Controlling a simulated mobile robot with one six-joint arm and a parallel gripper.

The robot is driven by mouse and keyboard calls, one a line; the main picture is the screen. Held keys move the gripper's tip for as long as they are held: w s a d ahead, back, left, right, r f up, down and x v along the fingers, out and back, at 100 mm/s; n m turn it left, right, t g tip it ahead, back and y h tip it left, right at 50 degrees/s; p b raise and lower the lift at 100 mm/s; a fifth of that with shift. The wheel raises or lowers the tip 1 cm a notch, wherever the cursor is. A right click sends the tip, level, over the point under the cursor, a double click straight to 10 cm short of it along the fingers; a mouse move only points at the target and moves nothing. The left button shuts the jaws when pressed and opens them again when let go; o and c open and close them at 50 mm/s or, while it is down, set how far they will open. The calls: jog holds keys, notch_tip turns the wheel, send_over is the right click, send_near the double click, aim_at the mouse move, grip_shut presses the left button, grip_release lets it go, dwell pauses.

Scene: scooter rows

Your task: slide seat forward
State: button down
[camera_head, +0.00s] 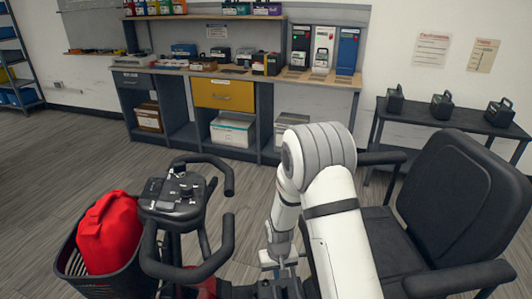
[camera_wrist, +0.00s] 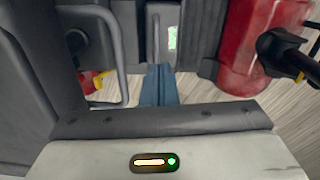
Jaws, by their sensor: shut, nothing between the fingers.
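The scooter's black seat (camera_head: 385,240), with its tall backrest (camera_head: 455,195) and armrests, is at the right in the head view. My white arm reaches down between the seat and the handlebars (camera_head: 185,215). My gripper (camera_head: 283,266) is low beside the seat, its tips partly hidden. In the wrist view my gripper (camera_wrist: 158,75) shows as two blue-grey fingers pressed together, empty. A grey bent bar (camera_wrist: 122,60) is left of the fingers. A grey upright part (camera_wrist: 163,35) with a green-white label lies just beyond them; contact cannot be told.
A black front basket (camera_head: 110,285) holds a red bag (camera_head: 108,232). A red scooter body part (camera_wrist: 255,45) is right of the fingers in the wrist view. A workbench (camera_head: 235,80) and a dark side table (camera_head: 445,115) stand behind. Open floor (camera_head: 80,150) is at the left.

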notch_tip(320, 180, up, 7)
jog(key=p, duration=0.4)
dwell(0.4)
jog(key=s+d+r+m+t+p, duration=0.1)
jog(key=s+d+r+p, duration=0.2)
jog(key=r, duration=0.9)
jog(key=s+d+r+p, duration=0.2)
jog(key=s+d+r, duration=0.15)
jog(key=r, duration=0.85)
jog(key=s+d+r+m+t+p, duration=0.1)
jog(key=s+d+r+p, duration=0.3)
jog(key=s+r, duration=0.9)
jog(key=shift+s+d+r+t, duration=0.2)
jog(key=shift+d+r+t, duration=0.1)
jog(key=shift+d+r, duration=0.1)
jog(key=c, duration=2.2)
grip_release()
